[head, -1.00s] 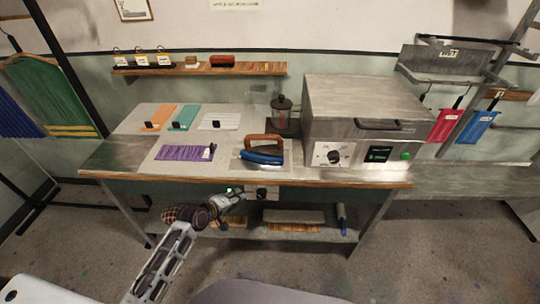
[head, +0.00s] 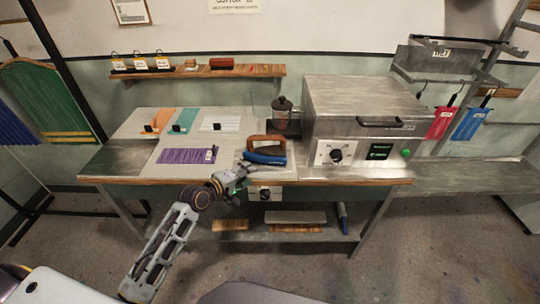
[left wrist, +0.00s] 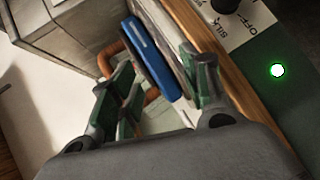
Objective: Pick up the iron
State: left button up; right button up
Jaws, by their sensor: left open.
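The iron (head: 264,152) has a blue body and a brown curved handle. It stands on a pale pad near the front edge of the table, left of the metal box. My left gripper (head: 246,168) is at the table's front edge, just in front and left of the iron. In the left wrist view, the open fingers (left wrist: 160,90) point toward the iron (left wrist: 152,58), whose blue side and brown handle show beyond them. Nothing is held between the fingers, and part of the handle is hidden behind the left finger. My right gripper is not in view.
A large metal box (head: 365,105) with a dial stands right of the iron. Purple cloth (head: 186,156) and other swatches lie to the left. The table's wooden front edge (head: 330,183) runs just below the gripper.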

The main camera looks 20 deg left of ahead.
pick_arm(q)
notch_tip(320, 180, up, 8)
jog(key=w+n+t+h, duration=0.1)
jog(key=w+n+t, duration=0.1)
jog(key=shift+w+a+r+n, duration=0.25)
jog(key=shift+a+n, duration=0.15)
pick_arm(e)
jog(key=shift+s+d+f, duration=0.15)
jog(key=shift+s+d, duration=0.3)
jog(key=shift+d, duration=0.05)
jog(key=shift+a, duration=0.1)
